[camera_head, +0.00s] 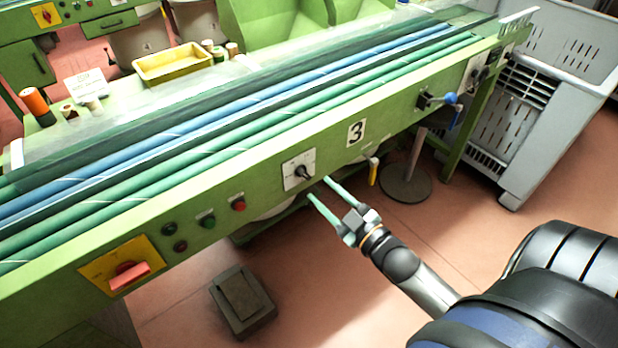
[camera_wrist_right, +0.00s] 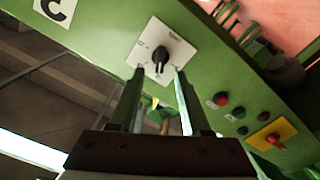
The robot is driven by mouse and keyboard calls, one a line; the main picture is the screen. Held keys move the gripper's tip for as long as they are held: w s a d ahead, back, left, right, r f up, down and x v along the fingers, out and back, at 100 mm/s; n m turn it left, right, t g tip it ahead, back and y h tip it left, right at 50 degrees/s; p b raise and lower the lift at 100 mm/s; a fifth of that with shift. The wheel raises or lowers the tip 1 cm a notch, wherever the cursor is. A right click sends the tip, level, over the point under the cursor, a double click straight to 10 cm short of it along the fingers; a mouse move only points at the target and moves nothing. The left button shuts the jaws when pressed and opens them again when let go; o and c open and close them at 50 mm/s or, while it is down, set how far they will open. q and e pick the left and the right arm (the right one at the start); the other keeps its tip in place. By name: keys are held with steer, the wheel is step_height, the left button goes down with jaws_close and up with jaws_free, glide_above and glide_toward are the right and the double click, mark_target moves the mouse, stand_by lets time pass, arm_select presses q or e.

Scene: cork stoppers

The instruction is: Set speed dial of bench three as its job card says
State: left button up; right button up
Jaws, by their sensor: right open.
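The speed dial is a black knob (camera_head: 303,171) on a white square plate (camera_head: 293,163) on the green front of the bench marked 3. It also shows in the right wrist view as a black knob (camera_wrist_right: 160,55) on its white plate (camera_wrist_right: 148,43). My right gripper (camera_head: 318,187) is open, its two fingers just short of the knob and below it in the head view. In the right wrist view the fingertips (camera_wrist_right: 158,70) straddle the space in front of the dial. A white card (camera_head: 86,86) lies on the bench top at left; its writing is too small to read. My left gripper is out of view.
Green and red buttons (camera_head: 208,221) and a red switch on a yellow plate (camera_head: 128,275) sit left of the dial. A blue-knobbed lever (camera_head: 450,98) is at right. A yellow tray (camera_head: 174,66) stands behind. A pedal (camera_head: 241,300) and grey crate (camera_head: 560,90) stand on the floor.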

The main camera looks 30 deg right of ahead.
mark_target(306, 176)
steer(key=shift+w+a, duration=0.15)
steer(key=shift+w, duration=1.3)
steer(key=shift+w+a, duration=0.1)
steer(key=shift+w, duration=1.35)
steer(key=shift+c, duration=0.4)
jaws_close()
